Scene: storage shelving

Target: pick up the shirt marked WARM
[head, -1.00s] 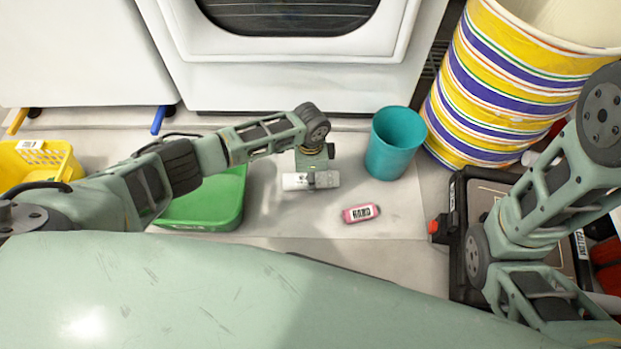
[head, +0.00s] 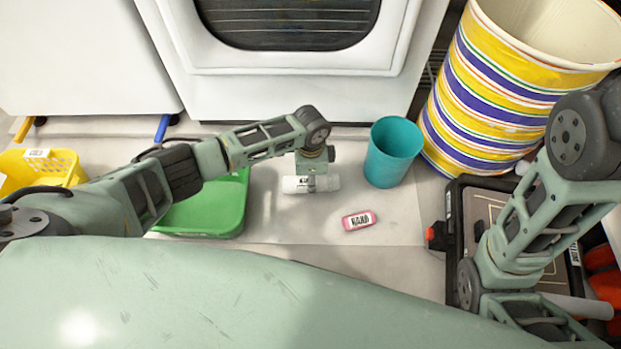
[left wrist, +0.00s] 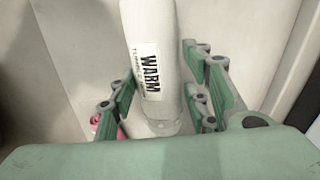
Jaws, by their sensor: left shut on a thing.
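The white rolled shirt marked WARM (left wrist: 151,55) lies between my left gripper's fingers (left wrist: 163,92) in the left wrist view, its label facing the camera. In the head view the white shirt (head: 296,185) is at floor level, partly covered by my left gripper (head: 314,181), which comes down on it from above. My left gripper is shut on the shirt. I cannot tell whether the shirt touches the floor. My right arm shows at the right of the head view, but its gripper is out of view.
A pink item marked HARD (head: 359,220) lies nearby on the floor. A teal cup (head: 393,152) stands right of the shirt, a green bin (head: 207,215) left. A yellow basket (head: 68,166), striped bin (head: 482,95) and black case (head: 466,205) flank them. A white appliance (head: 290,95) stands behind.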

